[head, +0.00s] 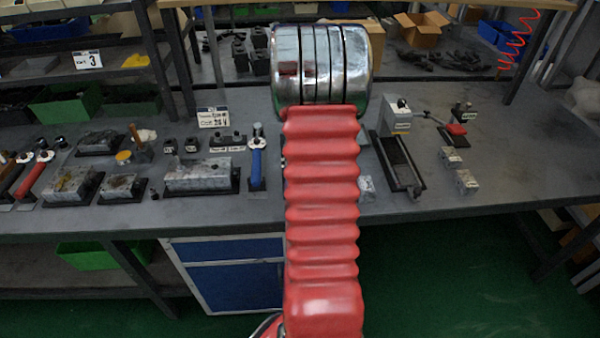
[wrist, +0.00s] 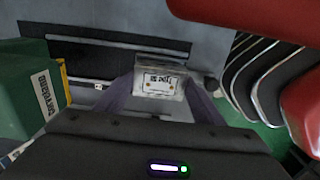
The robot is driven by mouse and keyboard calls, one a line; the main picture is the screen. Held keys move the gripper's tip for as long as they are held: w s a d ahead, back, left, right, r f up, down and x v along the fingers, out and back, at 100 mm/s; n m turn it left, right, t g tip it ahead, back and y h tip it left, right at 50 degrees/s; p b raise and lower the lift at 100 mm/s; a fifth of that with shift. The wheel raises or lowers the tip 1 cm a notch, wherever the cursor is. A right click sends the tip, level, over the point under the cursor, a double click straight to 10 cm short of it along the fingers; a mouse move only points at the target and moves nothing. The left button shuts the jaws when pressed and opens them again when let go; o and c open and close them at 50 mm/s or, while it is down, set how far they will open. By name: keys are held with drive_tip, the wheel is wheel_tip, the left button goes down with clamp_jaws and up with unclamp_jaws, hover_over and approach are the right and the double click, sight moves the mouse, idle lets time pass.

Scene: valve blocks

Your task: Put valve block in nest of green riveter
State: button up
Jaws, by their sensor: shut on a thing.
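In the wrist view, my gripper (wrist: 160,96) is shut on a grey metal valve block (wrist: 160,80) with a light label on its face. The block sits between the two grey fingers. In the head view, my red arm hides my gripper and the held block. I cannot tell whether the block touches anything below.
Loose grey blocks (head: 466,182) lie on the bench right of my arm, beside a black-railed fixture (head: 400,160). A blue-handled tool (head: 257,165) and metal blocks on dark bases (head: 200,175) stand to the left. A dark flat plate (wrist: 105,60) lies beyond my gripper.

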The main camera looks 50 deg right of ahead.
drive_tip(key=shift+f, duration=0.6)
drive_tip(key=shift+f, duration=0.15)
drive_tip(key=o, duration=1.5)
wheel_tip(320, 180, up, 12)
drive_tip(key=shift+r, duration=0.15)
